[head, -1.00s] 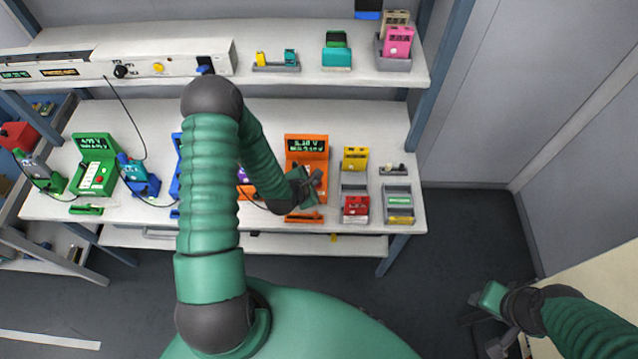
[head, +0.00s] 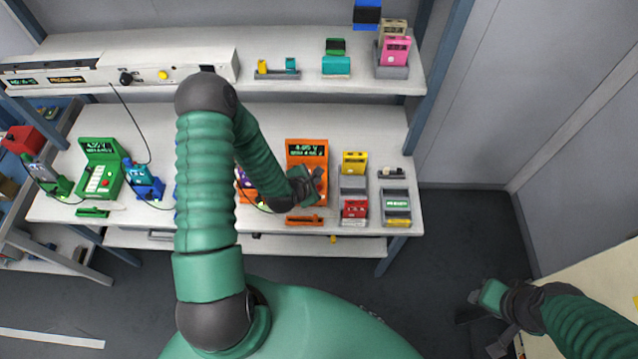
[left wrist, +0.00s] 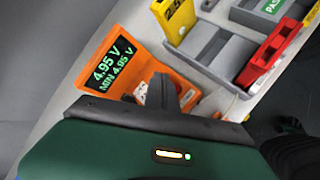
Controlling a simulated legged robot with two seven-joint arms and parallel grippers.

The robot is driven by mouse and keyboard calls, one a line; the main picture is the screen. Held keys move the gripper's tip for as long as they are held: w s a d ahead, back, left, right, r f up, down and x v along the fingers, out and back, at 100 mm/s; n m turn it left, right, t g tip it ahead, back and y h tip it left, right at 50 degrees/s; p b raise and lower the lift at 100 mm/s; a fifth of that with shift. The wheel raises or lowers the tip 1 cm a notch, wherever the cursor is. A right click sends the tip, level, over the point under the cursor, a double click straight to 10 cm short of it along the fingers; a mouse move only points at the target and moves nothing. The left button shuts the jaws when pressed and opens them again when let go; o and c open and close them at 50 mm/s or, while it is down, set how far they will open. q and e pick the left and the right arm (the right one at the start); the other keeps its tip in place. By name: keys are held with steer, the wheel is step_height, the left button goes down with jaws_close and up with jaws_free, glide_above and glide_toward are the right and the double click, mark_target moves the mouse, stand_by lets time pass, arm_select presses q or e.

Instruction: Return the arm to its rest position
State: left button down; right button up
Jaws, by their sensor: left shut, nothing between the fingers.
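My left arm comes up in the middle of the head view and bends down to the bench. My left gripper (head: 316,180) is shut and empty, above the front of the orange tester (head: 307,150). In the left wrist view the shut fingers (left wrist: 173,92) show in front of the orange tester (left wrist: 150,72), whose green display reads 4.95 V. The fingers hide part of its lower face, and I cannot tell whether they touch it. My right gripper (head: 485,322) hangs low at the right, above the floor; its fingers are too unclear to judge.
Grey bins with a yellow block (head: 355,160) and a red block (head: 354,209) stand right of the tester. A green tester (head: 98,168) stands at the left of the bench. A shelf (head: 300,48) overhangs the back. The floor before the bench is clear.

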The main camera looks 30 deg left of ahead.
arm_select(q)
step_height(320, 180, up, 3)
steer(key=shift+r+p, duration=0.1)
steer(key=shift+p, duration=0.8)
steer(key=shift+a, duration=0.1)
